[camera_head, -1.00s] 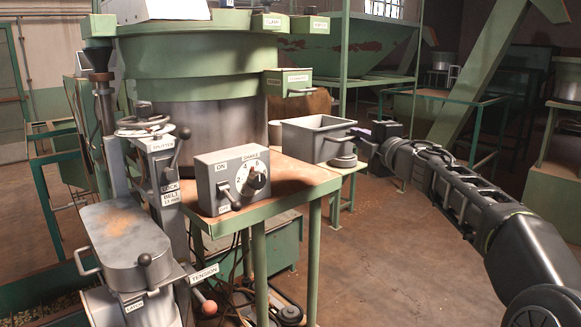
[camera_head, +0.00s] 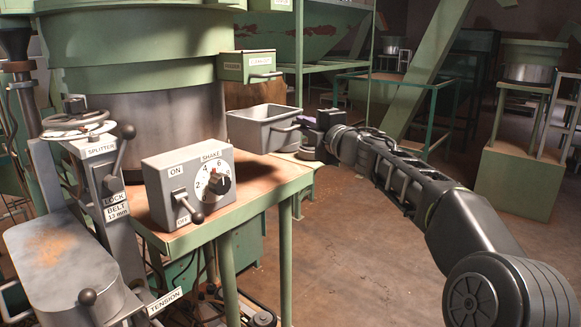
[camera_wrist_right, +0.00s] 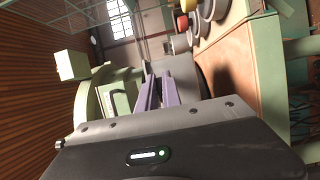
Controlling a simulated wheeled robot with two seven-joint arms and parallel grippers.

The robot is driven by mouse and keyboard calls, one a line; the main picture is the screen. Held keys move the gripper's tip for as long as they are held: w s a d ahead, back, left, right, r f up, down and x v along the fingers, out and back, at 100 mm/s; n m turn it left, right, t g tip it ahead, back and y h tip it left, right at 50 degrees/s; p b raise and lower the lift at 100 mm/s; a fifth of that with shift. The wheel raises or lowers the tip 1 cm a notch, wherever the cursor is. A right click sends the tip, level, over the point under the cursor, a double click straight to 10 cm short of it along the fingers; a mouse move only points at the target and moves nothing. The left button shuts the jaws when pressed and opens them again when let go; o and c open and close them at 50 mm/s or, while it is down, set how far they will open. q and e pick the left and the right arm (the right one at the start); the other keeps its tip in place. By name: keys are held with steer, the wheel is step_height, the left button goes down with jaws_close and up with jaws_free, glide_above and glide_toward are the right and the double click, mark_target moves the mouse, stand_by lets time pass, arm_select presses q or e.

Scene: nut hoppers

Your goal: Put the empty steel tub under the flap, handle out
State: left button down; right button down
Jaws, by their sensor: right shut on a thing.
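In the right wrist view the purple fingers (camera_wrist_right: 165,92) run away from the camera and the grasp itself is hard to make out. A brown panel (camera_head: 255,95), possibly the flap, hangs behind the tub, below a green labelled box (camera_head: 247,67). My left gripper is out of view.
A control box (camera_head: 187,185) with dial and lever stands on the green table (camera_head: 265,190) in front of the tub. The large drum (camera_head: 150,130) is to the left. A splitter lever (camera_head: 122,150) stands at the near left. Open floor (camera_head: 370,240) lies to the right.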

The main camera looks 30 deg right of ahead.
mark_target(295, 135)
step_height(295, 135, down, 4)
steer(key=shift+r+b, duration=0.1)
steer(key=shift+b, duration=0.75)
steer(key=shift+r, duration=0.1)
steer(key=shift+f+b, duration=1.15)
steer(key=shift+f, duration=0.7)
steer(key=shift+f, duration=0.25)
steer(key=c, duration=1.5)
jaws_free()
